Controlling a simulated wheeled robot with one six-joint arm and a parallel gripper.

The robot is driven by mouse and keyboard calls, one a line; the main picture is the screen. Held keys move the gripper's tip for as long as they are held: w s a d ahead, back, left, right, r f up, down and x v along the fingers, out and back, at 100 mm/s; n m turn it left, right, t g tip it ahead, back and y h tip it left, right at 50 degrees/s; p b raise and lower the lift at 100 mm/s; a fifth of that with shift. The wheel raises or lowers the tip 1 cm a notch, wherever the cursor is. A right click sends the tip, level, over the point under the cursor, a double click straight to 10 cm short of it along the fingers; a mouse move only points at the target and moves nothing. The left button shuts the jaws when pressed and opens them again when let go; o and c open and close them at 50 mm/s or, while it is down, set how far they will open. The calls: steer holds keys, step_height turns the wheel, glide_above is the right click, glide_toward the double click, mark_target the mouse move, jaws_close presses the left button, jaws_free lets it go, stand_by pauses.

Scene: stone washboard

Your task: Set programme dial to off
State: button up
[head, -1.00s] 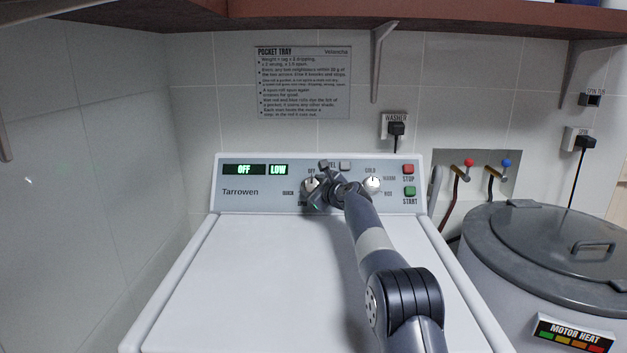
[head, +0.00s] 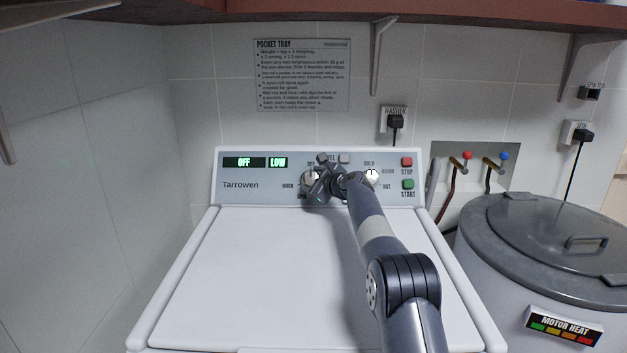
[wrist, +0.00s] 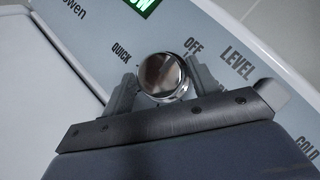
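The programme dial (head: 309,180) is a round silver knob on the washer's control panel, with OFF above it and QUICK to its left. In the wrist view the dial (wrist: 162,77) sits between my two fingertips. My gripper (head: 317,183) is at the dial; in the wrist view its fingers (wrist: 160,84) stand apart on either side with what look like narrow gaps. I cannot make out the dial's pointer mark. The left display (head: 244,162) reads OFF and the smaller one (head: 279,162) reads LOW. My gripper hides part of the panel's lower labels.
A second dial (head: 372,177) is to the right, by my arm. Red STOP (head: 407,162) and green START (head: 408,184) buttons are at the panel's right. The white lid (head: 270,270) is clear; a spinner tub (head: 545,245) stands right.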

steer(key=shift+o, duration=1.3)
steer(key=shift+s+d, duration=0.1)
steer(key=shift+s+d+r+b, duration=0.1)
steer(key=shift+s+d+b, duration=0.2)
steer(key=shift+s+b, duration=0.2)
steer(key=b+v, duration=0.3)
steer(key=v, duration=0.6)
steer(key=shift+p+x, duration=2)
steer(key=shift+x, duration=3.25)
steer(key=shift+r, duration=0.1)
